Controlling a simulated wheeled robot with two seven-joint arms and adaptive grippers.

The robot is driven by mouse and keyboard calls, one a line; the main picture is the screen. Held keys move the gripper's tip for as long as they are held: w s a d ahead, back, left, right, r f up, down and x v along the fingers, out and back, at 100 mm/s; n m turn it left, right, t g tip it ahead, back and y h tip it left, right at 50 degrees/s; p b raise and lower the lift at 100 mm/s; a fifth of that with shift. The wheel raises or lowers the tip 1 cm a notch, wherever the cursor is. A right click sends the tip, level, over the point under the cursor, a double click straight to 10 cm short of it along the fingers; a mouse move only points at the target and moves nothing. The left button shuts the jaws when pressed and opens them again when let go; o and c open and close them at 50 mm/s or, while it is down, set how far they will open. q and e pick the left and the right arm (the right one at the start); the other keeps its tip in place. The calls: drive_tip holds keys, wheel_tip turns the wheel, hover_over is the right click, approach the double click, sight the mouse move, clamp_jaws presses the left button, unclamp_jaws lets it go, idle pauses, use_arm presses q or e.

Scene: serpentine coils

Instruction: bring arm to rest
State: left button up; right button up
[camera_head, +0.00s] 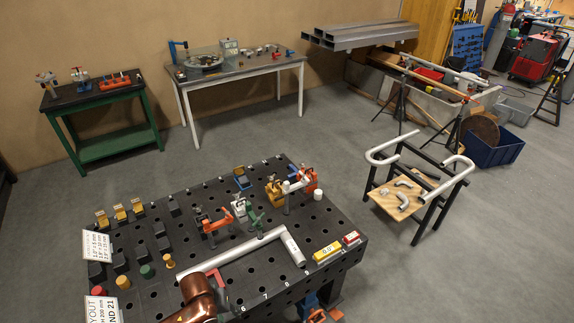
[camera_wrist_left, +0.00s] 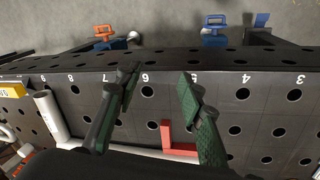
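My left arm, brown and glossy (camera_head: 195,298), comes in at the bottom of the head view over the near part of the black perforated table (camera_head: 262,292). Its gripper is largely hidden there. In the left wrist view the left gripper (camera_wrist_left: 160,75) has two dark green-padded fingers spread apart, with nothing between them. The numbered table edge and holes show through the gap. A red angle piece (camera_wrist_left: 175,138) lies on the table near the finger bases in that view. A white bent pipe (camera_head: 238,252) lies beside it; it also shows in the left wrist view (camera_wrist_left: 52,118). My right gripper is not in view.
Toggle clamps (camera_head: 215,222), yellow and dark blocks (camera_head: 120,212) and a yellow bar (camera_head: 326,252) crowd the table. A stand with a plywood board (camera_head: 385,203) and pipe bends is at right. Open floor (camera_head: 340,130) lies behind the table.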

use_arm(q)
drive_tip(key=s+a+f+m+t+y, duration=0.1)
drive_tip(key=s+a+m+t+y, duration=0.15)
drive_tip(key=s+a, duration=1.3)
drive_tip(key=s+d+f+g+b, duration=0.15)
drive_tip(key=f+b, duration=0.25)
drive_tip(key=f, duration=1.6)
drive_tip(key=s+f+b, duration=0.2)
drive_tip(key=f+b, duration=0.2)
drive_tip(key=f, duration=1.5)
drive_tip(key=s+f+m+g+b, duration=0.1)
drive_tip(key=s+f+b, duration=0.5)
drive_tip(key=s+f, duration=1.3)
wheel_tip(320, 180, down, 4)
drive_tip(key=shift+s+f, duration=0.1)
drive_tip(key=shift+s, duration=0.05)
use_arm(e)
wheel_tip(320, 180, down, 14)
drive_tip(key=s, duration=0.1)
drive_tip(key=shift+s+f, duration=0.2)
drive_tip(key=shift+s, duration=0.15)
